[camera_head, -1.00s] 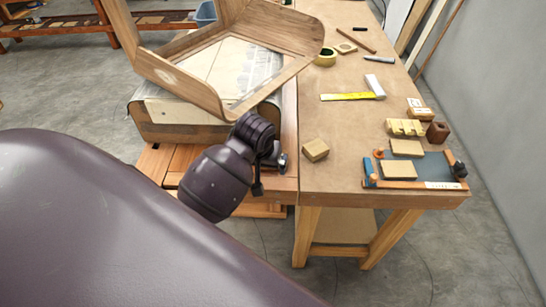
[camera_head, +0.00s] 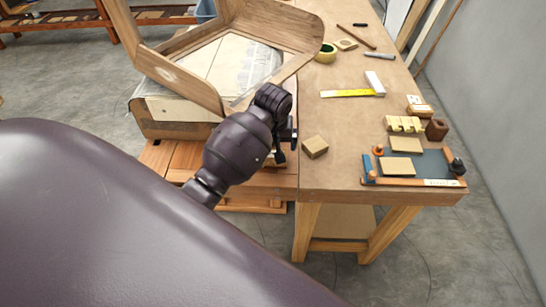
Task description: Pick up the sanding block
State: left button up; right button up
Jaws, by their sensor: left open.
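A small tan block (camera_head: 315,146), which looks like the sanding block, lies alone near the workbench's left front edge. Similar tan pads lie at the right, one on a blue mat (camera_head: 432,163) and one at its back edge, so I cannot be sure which is the sanding block. My left gripper (camera_head: 286,148) is just left of the lone block, apart from it and at the bench edge. It is open and empty, and its fingers are partly hidden by my dark wrist. My right gripper is out of view.
A bent wooden frame (camera_head: 185,88) stands on a form at the left, close behind my left arm. A try square (camera_head: 352,92), green tape roll (camera_head: 326,54) and notched wooden block (camera_head: 404,124) lie on the workbench (camera_head: 345,175). The bench middle is clear.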

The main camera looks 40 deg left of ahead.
aim_at(273, 158)
pick_arm(q)
jog(key=shift+a+f, duration=0.2)
jog(key=shift+f, duration=2.35)
jog(key=c, duration=0.6)
